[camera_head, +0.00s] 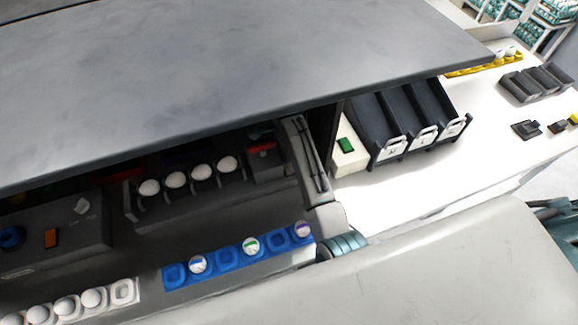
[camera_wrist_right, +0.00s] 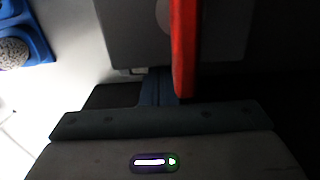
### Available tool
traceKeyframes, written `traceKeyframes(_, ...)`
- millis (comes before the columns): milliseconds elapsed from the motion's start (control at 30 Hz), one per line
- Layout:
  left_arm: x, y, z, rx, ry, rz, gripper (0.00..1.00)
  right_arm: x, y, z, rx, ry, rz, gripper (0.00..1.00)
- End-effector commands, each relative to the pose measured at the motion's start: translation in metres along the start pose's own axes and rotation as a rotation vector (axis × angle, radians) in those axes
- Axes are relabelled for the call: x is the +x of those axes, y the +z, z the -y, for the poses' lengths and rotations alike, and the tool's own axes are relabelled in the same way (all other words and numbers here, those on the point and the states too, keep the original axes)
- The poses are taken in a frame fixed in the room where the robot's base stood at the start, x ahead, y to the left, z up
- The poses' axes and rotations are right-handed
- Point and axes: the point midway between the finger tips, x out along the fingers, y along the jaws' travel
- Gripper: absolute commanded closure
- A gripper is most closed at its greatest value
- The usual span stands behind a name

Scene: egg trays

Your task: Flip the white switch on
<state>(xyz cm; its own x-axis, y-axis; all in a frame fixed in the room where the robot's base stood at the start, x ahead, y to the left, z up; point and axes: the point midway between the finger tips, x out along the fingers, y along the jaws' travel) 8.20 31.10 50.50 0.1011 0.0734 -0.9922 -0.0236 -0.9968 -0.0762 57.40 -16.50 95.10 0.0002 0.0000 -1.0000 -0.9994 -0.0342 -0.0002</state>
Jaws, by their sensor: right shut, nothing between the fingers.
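The white switch (camera_head: 82,205) is a small light knob on the sloped face of a dark grey control box at the left of the head view. Small markings lie below it, too small to read. My right gripper (camera_wrist_right: 157,88) shows in the right wrist view, dark, shut and empty, close to a red bar (camera_wrist_right: 184,50). I cannot tell whether it touches the bar. The white switch is not in the wrist view. In the head view an arm reaches under the large grey panel; its fingertips cannot be made out. My left gripper is not in view.
White eggs stand in a dark rack (camera_head: 150,215). A blue tray (camera_head: 175,276) and a white tray (camera_head: 124,292) lie in front. The grey panel (camera_head: 220,80) overhangs the back.

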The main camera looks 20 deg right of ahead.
Motion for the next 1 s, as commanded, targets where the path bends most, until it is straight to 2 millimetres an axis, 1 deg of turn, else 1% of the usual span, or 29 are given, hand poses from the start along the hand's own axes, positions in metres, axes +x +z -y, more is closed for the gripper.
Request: traceKeyframes(1000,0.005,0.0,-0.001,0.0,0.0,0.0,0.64,0.016,0.0,0.0,0.0,0.001,0.0,1.0)
